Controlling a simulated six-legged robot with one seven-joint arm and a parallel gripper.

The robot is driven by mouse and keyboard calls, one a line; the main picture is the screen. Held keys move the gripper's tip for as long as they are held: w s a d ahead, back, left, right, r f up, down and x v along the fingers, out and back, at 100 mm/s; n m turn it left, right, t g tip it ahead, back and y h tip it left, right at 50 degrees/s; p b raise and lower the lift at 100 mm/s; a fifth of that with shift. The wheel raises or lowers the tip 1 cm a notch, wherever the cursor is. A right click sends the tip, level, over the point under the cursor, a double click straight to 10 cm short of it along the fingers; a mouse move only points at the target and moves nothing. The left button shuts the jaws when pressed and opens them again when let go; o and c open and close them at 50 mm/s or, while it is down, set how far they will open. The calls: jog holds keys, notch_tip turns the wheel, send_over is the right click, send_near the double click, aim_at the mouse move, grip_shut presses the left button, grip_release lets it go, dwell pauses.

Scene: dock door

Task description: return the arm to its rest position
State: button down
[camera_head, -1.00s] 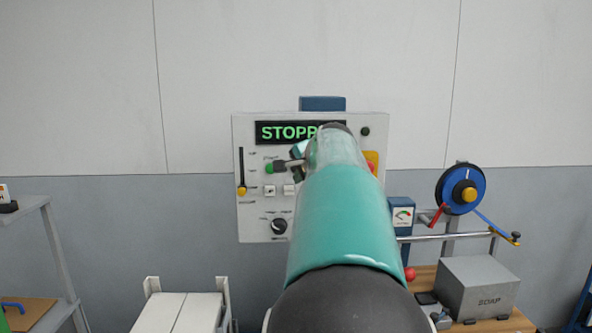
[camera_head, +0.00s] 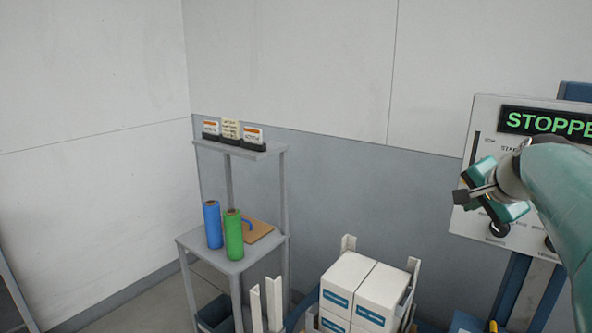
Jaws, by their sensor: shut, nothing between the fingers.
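My arm (camera_head: 562,185) reaches in from the right edge of the head view, teal and partly cut off. My gripper (camera_head: 462,197) is at its left end, with dark fingers pointing left and shut on nothing. It is in front of the white control panel (camera_head: 485,125) and covers part of its lower half. I cannot tell the gap between them. The panel's display (camera_head: 545,122) shows green letters reading "STOPPE", cut off by the frame edge.
A grey shelf stand (camera_head: 190,243) at the left holds a blue roll (camera_head: 212,225) and a green roll (camera_head: 233,235), with small signs (camera_head: 231,130) on top. White boxes (camera_head: 365,285) stand between posts at the bottom centre. The wall behind is bare.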

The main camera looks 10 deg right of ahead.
jog(key=s+a+f+n+g+y, duration=0.1)
jog(key=s+a+f+n, duration=0.15)
jog(key=a, duration=0.65)
jog(key=s+a+f+n+g+y, duration=0.15)
jog(key=a+f+n, duration=0.25)
jog(key=a, duration=0.5)
jog(key=s+a+f+n+g, duration=0.1)
jog(key=s+a+f+n, duration=0.8)
jog(key=s+a+f, duration=0.2)
jog(key=shift+a+f, duration=0.25)
jog(key=shift+a, duration=0.6)
jog(key=shift+d, duration=0.2)
